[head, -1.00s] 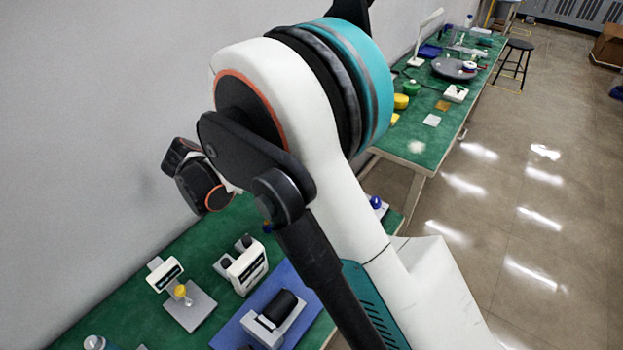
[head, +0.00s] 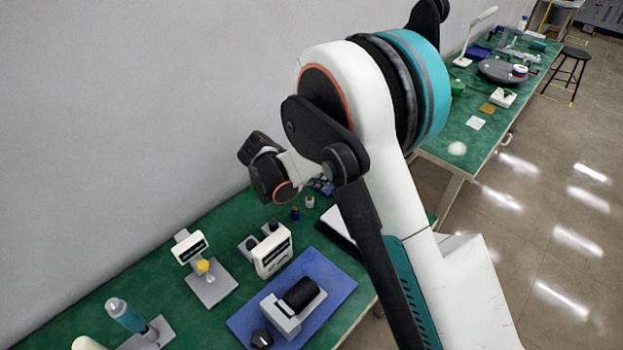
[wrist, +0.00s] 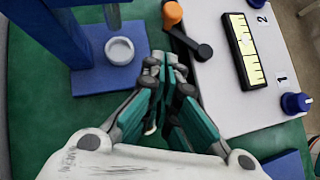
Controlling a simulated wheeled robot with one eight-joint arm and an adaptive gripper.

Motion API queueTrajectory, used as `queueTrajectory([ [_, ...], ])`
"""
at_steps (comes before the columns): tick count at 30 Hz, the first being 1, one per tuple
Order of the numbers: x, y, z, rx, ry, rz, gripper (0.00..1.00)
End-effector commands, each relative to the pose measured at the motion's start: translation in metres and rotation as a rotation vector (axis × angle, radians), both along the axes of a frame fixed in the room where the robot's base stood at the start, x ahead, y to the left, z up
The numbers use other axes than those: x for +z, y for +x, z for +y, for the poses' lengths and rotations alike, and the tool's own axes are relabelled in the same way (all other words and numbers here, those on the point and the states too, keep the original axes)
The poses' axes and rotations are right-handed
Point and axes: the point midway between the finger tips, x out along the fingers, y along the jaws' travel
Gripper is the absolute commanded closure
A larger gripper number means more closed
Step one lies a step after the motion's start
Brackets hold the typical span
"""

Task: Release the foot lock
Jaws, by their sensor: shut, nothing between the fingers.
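My gripper (wrist: 165,70) points at the green bench top in the wrist view, its teal fingers together and empty. Just beyond its tips is a black lever (wrist: 187,40) with an orange knob (wrist: 172,12), beside the left edge of a white panel (wrist: 222,75). The panel bears a yellow-lit strip (wrist: 250,48) in a black frame, the marks 1 and 2, and a blue knob (wrist: 296,102). No part is marked as a foot lock; I cannot tell whether the lever is it. In the head view my arm hides the gripper.
A blue stand (wrist: 85,50) with a white ring cup (wrist: 120,50) is left of the fingers. In the head view, a blue mat (head: 335,275), a white two-barrelled device (head: 272,255) and a display stand (head: 210,290) occupy the bench. A wall borders it; open floor (head: 560,300) lies right.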

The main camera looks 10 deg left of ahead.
Motion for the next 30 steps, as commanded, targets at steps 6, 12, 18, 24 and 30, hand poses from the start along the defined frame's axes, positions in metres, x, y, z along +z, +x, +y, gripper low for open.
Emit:
queueTrajectory([
  [6,0.001,0.015,-0.025,-0.001,0.0,0.0,1.0],
  [12,0.002,0.019,-0.032,-0.001,0.0,0.0,1.0],
  [18,0.003,0.02,-0.032,0.0,0.0,0.0,1.0],
  [24,0.002,0.025,-0.036,-0.002,0.0,-0.001,1.0],
  [30,0.002,0.041,-0.054,-0.001,0.0,0.0,1.0],
])
